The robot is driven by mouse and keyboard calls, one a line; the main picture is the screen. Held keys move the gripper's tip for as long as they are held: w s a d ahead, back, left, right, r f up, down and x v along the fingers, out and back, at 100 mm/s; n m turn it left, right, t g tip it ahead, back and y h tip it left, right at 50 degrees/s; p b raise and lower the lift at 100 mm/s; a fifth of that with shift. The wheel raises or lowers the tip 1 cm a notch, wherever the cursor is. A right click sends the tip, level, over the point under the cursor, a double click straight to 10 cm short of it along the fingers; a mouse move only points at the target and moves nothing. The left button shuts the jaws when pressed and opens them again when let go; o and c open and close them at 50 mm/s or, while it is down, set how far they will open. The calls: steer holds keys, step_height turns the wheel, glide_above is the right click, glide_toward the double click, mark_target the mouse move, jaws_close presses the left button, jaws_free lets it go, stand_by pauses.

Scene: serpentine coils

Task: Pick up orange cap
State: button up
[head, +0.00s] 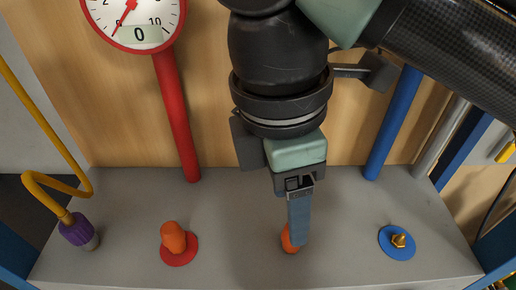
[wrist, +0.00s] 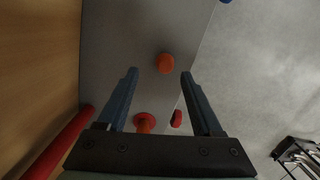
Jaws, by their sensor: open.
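One orange cap (head: 287,241) stands on the grey bench top, partly hidden behind a blue finger of my gripper (head: 299,243) in the head view. In the wrist view this orange cap (wrist: 165,63) lies between the lines of the two fingers, near the level of their tips. My gripper (wrist: 159,72) is open, with its fingers apart on either side and nothing held. I cannot tell how far the tips are above the bench. A second orange cap (head: 173,236) sits on a red disc (head: 180,255) to the left.
A red pipe (head: 176,115) and a blue pipe (head: 393,122) rise at the back. A brass fitting on a blue disc (head: 397,251) stands right, a purple connector (head: 77,230) with a yellow hose left. A gauge (head: 133,20) hangs above. Bench between fittings is clear.

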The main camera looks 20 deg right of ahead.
mark_target(286, 245)
steer(key=shift+s+d+f, duration=0.1)
steer(key=shift+s+f, duration=0.1)
steer(key=shift+f, duration=0.3)
steer(key=shift+s+d+f+p, duration=0.15)
steer(key=shift+f+p, duration=0.05)
steer(key=shift+f, duration=1)
steer(key=shift+s+d+f+p, duration=0.1)
steer(key=shift+d+f+p, duration=0.1)
steer(key=shift+f, duration=0.95)
jaws_close()
